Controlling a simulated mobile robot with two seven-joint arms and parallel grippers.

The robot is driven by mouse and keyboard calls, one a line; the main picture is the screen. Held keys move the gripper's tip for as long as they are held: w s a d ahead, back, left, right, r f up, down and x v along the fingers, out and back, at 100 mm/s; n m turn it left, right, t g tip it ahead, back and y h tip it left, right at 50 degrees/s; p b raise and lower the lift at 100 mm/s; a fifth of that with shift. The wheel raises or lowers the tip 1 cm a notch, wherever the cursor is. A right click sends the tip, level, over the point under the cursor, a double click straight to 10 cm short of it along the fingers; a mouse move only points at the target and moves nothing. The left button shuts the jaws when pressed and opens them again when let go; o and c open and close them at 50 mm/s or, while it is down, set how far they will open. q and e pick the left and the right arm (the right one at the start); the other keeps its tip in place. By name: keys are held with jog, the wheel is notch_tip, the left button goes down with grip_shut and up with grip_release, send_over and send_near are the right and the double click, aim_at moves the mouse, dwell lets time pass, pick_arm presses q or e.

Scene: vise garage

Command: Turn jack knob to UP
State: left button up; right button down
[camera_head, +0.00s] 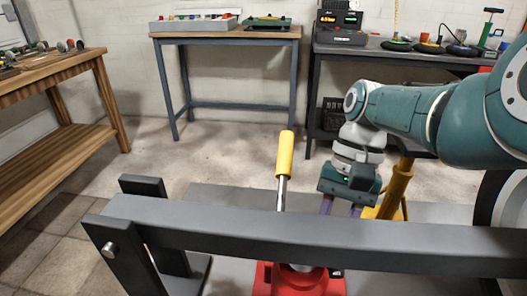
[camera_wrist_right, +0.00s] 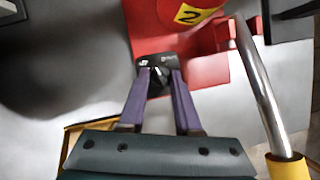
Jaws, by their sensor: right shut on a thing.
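The red jack (camera_head: 310,285) stands low behind a dark beam, and its yellow-gripped handle (camera_head: 284,155) rises above the beam. In the right wrist view the red jack body (camera_wrist_right: 160,35) carries a black plate with small white lettering and a dark knob (camera_wrist_right: 157,77). My right gripper (camera_wrist_right: 157,75) is shut on the knob, with its purple fingers on both sides of it. In the head view my right gripper (camera_head: 341,208) points down behind the beam, which hides its fingertips and the knob. My left gripper is not in view.
The dark beam (camera_head: 300,235) crosses in front of the jack. The jack's metal handle rod (camera_wrist_right: 262,95) is close to the right of my gripper in the wrist view. A yellow stand (camera_head: 397,188) is beside my right gripper. Workbenches (camera_head: 225,33) line the back wall.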

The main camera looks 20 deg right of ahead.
jog(key=n+g+h+b, duration=0.1)
jog(key=n+b, duration=0.1)
jog(key=n, duration=0.1)
jog(key=shift+w+f+n, duration=0.1)
jog(key=shift+n, duration=0.3)
jog(key=shift+a+n+h+b, duration=0.1)
jog(key=shift+n+h+b, duration=0.25)
jog(key=shift+n, duration=0.45)
jog(key=c, duration=0.6)
grip_release()
jog(key=shift+r, duration=0.2)
